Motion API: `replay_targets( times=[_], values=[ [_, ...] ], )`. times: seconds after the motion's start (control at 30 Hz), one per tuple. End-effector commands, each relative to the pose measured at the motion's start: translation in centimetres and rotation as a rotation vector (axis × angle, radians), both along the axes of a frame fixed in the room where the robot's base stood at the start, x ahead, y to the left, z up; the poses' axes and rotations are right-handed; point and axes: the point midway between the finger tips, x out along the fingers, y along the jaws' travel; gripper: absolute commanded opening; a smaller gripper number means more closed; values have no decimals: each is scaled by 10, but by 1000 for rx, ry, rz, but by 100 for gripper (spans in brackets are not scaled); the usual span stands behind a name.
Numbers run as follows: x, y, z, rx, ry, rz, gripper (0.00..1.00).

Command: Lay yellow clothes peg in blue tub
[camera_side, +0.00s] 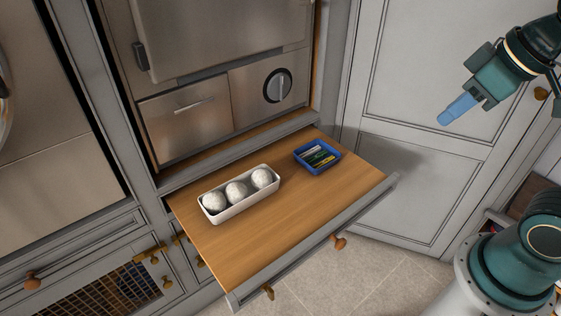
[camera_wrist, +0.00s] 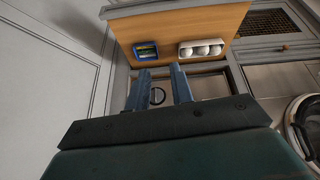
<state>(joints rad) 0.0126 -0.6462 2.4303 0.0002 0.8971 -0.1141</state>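The small blue tub (camera_side: 329,169) sits on the pulled-out wooden board, toward its far right. It also shows in the wrist view (camera_wrist: 136,54). Several thin pieces lie inside it, in white, green and yellowish colours. A yellowish strip (camera_side: 324,161) among them may be the yellow clothes peg; it is too small to be sure. No peg shows outside the tub. My gripper (camera_side: 441,120) is up in the air to the right of the board, well away from the tub. In the wrist view its two blue fingers (camera_wrist: 160,70) stand apart with nothing between them.
A white tray (camera_side: 243,205) with three white balls stands left of the tub. The wooden board (camera_side: 255,245) is bare toward the front, with a raised grey front edge. Steel appliance fronts (camera_side: 185,120) rise behind it, and a grey cabinet door (camera_side: 400,200) stands to the right.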

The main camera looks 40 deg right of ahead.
Motion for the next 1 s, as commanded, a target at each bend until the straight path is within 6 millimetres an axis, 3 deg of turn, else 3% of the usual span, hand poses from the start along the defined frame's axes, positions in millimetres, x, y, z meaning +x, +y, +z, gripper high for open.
replay_targets(
  times=[0.1,0.27,1.0],
  values=[
    [-15,2,-5,30,-21,-52,23],
    [-24,3,-8,50,-31,-85,23],
    [-25,3,-9,52,-31,-89,23]
  ],
)
